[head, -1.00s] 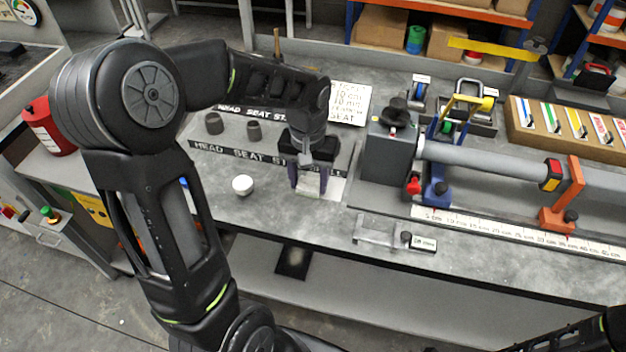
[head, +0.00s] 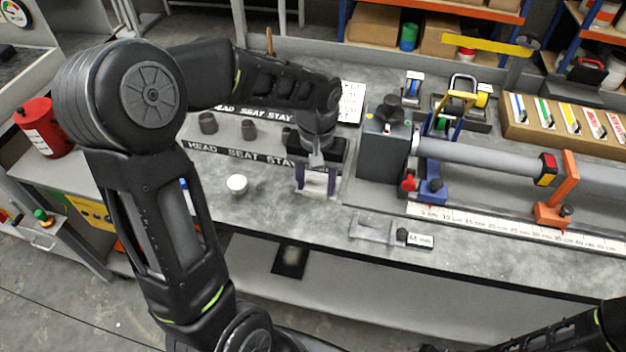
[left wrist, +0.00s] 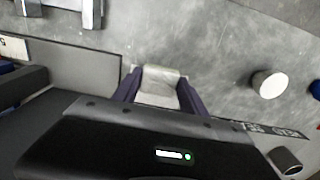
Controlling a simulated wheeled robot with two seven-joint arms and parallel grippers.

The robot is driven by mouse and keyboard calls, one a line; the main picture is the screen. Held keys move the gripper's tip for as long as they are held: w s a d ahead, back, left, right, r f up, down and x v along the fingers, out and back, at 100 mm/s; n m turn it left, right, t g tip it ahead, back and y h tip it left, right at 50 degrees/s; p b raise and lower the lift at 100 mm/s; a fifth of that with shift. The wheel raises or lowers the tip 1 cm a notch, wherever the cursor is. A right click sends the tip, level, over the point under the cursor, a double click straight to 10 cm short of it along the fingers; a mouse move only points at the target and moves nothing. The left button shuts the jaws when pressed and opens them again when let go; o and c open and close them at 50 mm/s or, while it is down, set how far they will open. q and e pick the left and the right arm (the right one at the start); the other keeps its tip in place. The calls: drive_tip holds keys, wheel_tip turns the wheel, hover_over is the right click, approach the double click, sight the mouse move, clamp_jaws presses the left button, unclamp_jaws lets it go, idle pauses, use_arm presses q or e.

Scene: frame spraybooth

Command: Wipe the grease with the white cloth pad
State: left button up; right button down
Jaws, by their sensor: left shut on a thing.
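My left gripper (head: 318,190) reaches over the front part of the grey workbench, its fingers pointing down. It is shut on the white cloth pad, which shows between the two purple fingers in the left wrist view (left wrist: 160,88). The pad is low, at or just above the bench top; I cannot tell whether it touches. A pale patch lies around the fingertips, partly hidden by the gripper. I cannot make out the grease clearly. My right gripper is not in view; only part of my right arm shows at the lower right.
A grey block with a long tube (head: 480,158) stands to the right. A clear block with a label (head: 375,229) lies near the front edge. Two dark cylinders (head: 208,123) stand behind on the bench.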

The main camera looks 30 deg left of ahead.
use_arm(q)
drive_tip(key=shift+d, duration=0.1)
drive_tip(key=shift+w+d+r, duration=0.1)
drive_tip(key=shift+w+d, duration=0.2)
drive_tip(key=shift+d, duration=0.4)
drive_tip(key=shift+w+d, duration=0.3)
drive_tip(key=shift+d, duration=0.35)
wheel_tip(320, 180, up, 7)
drive_tip(key=p, duration=0.5)
